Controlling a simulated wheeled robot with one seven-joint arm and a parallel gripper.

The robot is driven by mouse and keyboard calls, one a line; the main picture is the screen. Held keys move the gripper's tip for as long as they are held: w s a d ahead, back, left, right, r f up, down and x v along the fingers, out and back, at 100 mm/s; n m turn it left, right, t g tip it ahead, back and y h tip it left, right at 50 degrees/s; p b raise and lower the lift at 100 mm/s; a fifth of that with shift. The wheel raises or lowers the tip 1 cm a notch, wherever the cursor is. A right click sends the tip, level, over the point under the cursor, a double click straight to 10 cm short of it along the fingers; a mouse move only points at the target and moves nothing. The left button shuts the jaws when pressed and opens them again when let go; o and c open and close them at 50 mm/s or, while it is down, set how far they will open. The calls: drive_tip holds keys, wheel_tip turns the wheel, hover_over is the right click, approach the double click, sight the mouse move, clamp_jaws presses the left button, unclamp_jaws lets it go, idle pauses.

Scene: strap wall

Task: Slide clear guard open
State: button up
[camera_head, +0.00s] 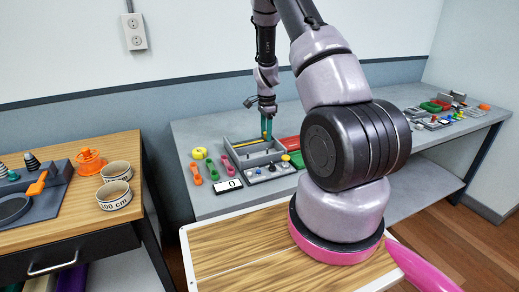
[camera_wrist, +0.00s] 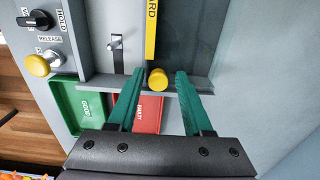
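The clear guard (camera_wrist: 184,40) shows in the wrist view as a faint transparent panel on the grey fixture, beside a yellow strip with lettering ending in "ARD". A round yellow knob (camera_wrist: 157,79) sits at its lower edge. My gripper (camera_wrist: 158,75) has its two teal fingers spread on either side of the knob, with visible gaps. Whether the fingers are level with the knob I cannot tell. In the head view my gripper (camera_head: 267,132) points down over the grey fixture (camera_head: 236,143); the guard is too small to make out there.
Left of the guard are a metal toggle (camera_wrist: 114,42), a HOLD/RELEASE dial (camera_wrist: 40,20) and a yellow button (camera_wrist: 38,65). A green tray (camera_wrist: 85,110) marked GOOD and a red tray (camera_wrist: 149,112) lie below. A wooden table (camera_head: 60,215) stands left.

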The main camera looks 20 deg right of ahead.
drive_tip(key=shift+s+a+r, duration=0.1)
drive_tip(key=shift+r, duration=2.65)
drive_tip(key=shift+r, duration=0.1)
drive_tip(key=c, duration=0.6)
drive_tip(key=shift+w+r, duration=0.2)
drive_tip(key=shift+r, duration=0.15)
drive_tip(key=shift+c, duration=0.3)
drive_tip(key=shift+r, duration=2.55)
